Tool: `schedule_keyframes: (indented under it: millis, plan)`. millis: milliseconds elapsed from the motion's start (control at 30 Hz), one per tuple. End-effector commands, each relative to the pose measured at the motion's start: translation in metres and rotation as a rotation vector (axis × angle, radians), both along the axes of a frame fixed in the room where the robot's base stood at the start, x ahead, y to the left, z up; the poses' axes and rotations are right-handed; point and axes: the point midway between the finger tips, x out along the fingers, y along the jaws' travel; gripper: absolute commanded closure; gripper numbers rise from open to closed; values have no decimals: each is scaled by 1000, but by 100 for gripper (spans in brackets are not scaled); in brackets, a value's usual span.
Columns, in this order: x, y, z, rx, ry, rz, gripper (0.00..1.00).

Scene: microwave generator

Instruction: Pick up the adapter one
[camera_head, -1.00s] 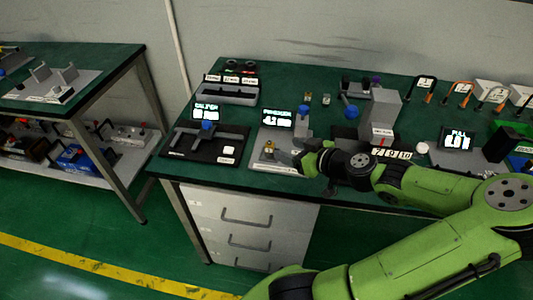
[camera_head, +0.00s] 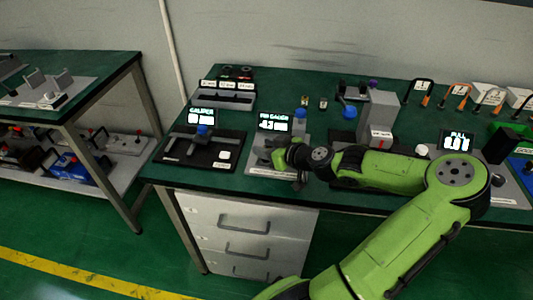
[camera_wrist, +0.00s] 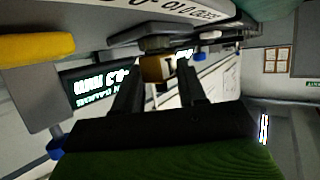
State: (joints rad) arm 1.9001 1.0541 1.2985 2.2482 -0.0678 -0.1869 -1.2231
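A small brass-coloured block (camera_wrist: 153,69) with a white label bearing a dark mark, apparently a 1, shows in the wrist view, likely adapter one. It lies between the tips of my gripper (camera_wrist: 160,80). The two dark fingers stand apart on either side of it; I see no clear grip on it. In the head view my gripper (camera_head: 284,163) is low over the pin gauge stand (camera_head: 258,168), which has a lit display (camera_head: 274,125). There the block is hidden behind my gripper.
Left of the stand is a caliper station (camera_head: 190,153) with a lit display. A grey block stand (camera_head: 378,118) is to the right. Several numbered padlock-like items (camera_head: 450,94) line the back right. A blue-topped post (camera_head: 301,115) stands close behind my gripper.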

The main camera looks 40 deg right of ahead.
Motion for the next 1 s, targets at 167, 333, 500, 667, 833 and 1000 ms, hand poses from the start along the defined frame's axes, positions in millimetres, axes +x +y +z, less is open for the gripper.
schedule_keyframes:
  millis: [167,333,500,667,833,1000]
  plan:
    - [0,0,0,0,1,0,94]
    - [0,0,0,0,0,0,94]
    - [0,-1,23,-7,1,0,94]
    - [-1,-1,66,-7,2,-1,94]
    - [0,-1,96,-5,0,-1,94]
    - [0,0,101,0,1,0,94]
